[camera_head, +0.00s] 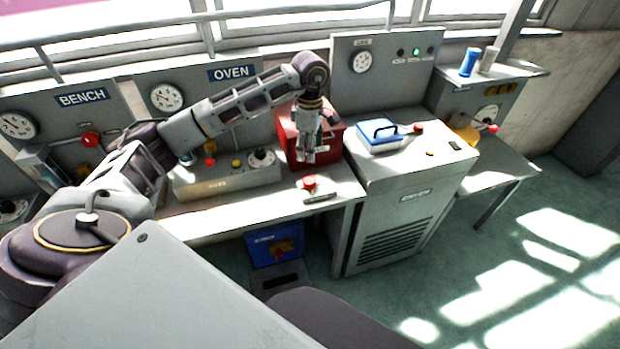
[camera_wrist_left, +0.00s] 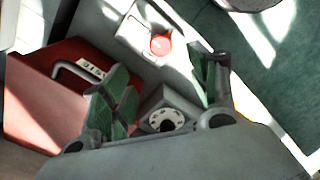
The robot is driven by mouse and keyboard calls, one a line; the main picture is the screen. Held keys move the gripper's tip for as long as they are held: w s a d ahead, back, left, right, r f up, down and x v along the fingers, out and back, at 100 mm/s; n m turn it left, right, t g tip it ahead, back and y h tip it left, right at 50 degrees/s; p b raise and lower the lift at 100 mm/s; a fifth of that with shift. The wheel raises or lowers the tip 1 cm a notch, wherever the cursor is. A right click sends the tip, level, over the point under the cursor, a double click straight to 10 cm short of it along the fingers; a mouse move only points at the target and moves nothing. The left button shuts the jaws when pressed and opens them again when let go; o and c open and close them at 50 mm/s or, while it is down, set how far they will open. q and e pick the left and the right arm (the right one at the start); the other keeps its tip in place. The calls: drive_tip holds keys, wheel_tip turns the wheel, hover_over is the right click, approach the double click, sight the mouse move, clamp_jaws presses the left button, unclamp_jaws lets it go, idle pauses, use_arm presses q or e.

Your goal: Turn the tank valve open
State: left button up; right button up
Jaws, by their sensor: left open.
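I cannot tell for sure which part is the tank valve. A red knob (camera_head: 90,139) is on the panel by the BENCH label. A red-tipped lever (camera_head: 492,128) is at the far right station. My left gripper (camera_head: 307,155) hangs in front of the red box (camera_head: 332,137), above the bench. In the wrist view the left gripper (camera_wrist_left: 165,95) has its green-padded fingers spread and holds nothing. A grey dial block (camera_wrist_left: 167,119) shows between and below them. My right gripper is out of view.
A red button (camera_head: 309,183) on a small plate stands near the bench's front edge; it also shows in the wrist view (camera_wrist_left: 160,44). Open floor (camera_head: 530,260) lies to the right.

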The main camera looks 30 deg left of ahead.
sight(310, 180)
use_arm(q)
wheel_tip(310, 180, down, 12)
drive_tip(key=shift+p, duration=0.55)
drive_tip(key=shift+f, duration=0.6)
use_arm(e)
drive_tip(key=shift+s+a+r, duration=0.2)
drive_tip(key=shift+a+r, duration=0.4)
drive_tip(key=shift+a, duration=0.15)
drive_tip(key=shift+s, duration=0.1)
use_arm(q)
drive_tip(key=c, duration=1)
